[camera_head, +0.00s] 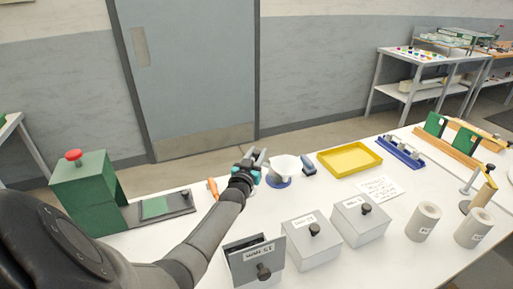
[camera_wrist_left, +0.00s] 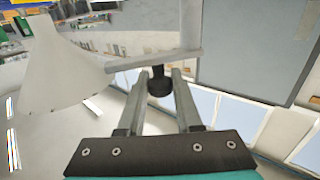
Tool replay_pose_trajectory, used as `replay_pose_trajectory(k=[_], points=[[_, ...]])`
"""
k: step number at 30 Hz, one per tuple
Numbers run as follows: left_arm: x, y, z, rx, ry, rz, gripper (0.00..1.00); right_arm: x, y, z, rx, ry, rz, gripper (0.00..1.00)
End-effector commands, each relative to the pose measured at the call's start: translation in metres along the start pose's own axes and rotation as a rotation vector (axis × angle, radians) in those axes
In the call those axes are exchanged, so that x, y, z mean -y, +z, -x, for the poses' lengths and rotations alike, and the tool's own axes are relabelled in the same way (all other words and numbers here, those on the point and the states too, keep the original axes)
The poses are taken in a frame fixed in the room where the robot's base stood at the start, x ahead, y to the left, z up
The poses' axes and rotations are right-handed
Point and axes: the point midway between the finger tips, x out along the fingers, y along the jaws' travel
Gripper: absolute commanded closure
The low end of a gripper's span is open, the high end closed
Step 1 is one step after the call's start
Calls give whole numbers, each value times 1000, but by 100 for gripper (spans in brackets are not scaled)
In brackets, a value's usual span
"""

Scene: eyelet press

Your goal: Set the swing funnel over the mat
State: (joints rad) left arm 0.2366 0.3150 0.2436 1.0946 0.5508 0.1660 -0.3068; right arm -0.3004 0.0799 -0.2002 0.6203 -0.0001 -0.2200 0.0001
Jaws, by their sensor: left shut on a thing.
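The swing funnel (camera_head: 286,164) is a white bowl shape just to the right of my left gripper (camera_head: 256,164). A round blue mat-like disc (camera_head: 278,182) shows directly below it in the head view; the height gap between them cannot be judged. In the left wrist view the white funnel (camera_wrist_left: 55,65) is at the left, beside a grey bar (camera_wrist_left: 155,60). My left gripper (camera_wrist_left: 158,92) is shut on a black knob (camera_wrist_left: 159,80) at that bar. My right gripper is not in view.
A green press (camera_head: 82,190) with a red button and a green pad (camera_head: 155,207) stands at the left. An orange-handled tool (camera_head: 212,188) lies near my left gripper. A yellow tray (camera_head: 349,159) is at the right back; grey lidded boxes (camera_head: 312,243) stand in front.

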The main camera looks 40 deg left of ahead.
Motion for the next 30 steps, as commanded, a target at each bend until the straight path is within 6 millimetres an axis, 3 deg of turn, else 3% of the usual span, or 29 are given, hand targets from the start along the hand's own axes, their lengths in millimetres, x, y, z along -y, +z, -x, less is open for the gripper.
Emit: replay_pose_trajectory(k=[1,14,15,23,30], points=[[3,-10,-3,-16,-21,3,100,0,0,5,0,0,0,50],[2,-7,-3,-14,-41,1,100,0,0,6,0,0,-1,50],[1,-7,-3,-14,-40,1,64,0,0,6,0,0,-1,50],[0,-3,-2,-5,-37,1,36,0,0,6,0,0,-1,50],[-1,-1,-1,-1,-36,1,36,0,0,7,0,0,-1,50]])
